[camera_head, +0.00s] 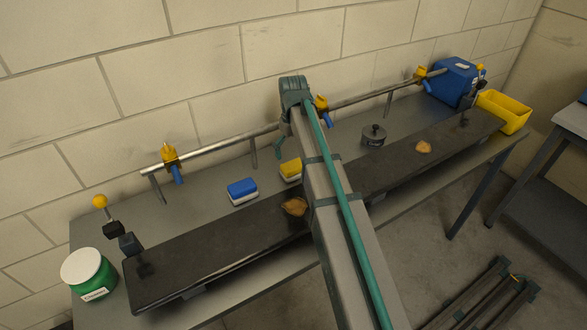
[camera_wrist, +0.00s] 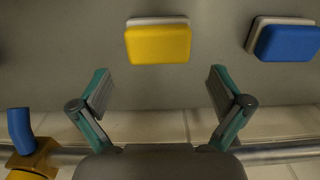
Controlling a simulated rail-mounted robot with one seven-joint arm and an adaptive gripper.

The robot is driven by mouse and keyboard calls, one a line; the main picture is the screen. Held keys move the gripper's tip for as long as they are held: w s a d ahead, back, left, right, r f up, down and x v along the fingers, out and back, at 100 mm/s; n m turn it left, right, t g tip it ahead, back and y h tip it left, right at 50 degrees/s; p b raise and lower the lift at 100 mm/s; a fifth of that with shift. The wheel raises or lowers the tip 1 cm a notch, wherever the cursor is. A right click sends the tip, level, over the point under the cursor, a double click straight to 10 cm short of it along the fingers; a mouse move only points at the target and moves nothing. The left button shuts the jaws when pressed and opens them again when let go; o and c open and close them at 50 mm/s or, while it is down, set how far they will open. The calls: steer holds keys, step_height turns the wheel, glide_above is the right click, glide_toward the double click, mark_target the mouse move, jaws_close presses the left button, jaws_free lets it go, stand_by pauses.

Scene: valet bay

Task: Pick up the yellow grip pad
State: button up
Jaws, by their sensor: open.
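The yellow grip pad (camera_head: 290,168) has a white base and lies on the grey tabletop beside my arm, which partly hides it in the head view. In the wrist view the yellow pad (camera_wrist: 158,43) is at the top centre, beyond my fingertips. My gripper (camera_wrist: 159,88) is open and empty, its two teal fingers spread wide and apart from the pad. In the head view a teal part of the gripper shows above and left of the pad, and the rest is hidden behind my arm.
A blue pad (camera_head: 242,187) lies left of the yellow one; it also shows in the wrist view (camera_wrist: 287,42). A metal rail (camera_head: 225,147) with yellow-and-blue clamps runs behind. A black belt (camera_head: 215,245) lies in front. A grey weight (camera_head: 373,136) stands to the right.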

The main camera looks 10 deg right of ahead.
mark_target(294, 164)
steer(key=shift+d+f+p, duration=0.15)
steer(key=shift+f+p, duration=1.15)
steer(key=shift+f, duration=2.2)
steer(key=c, duration=0.9)
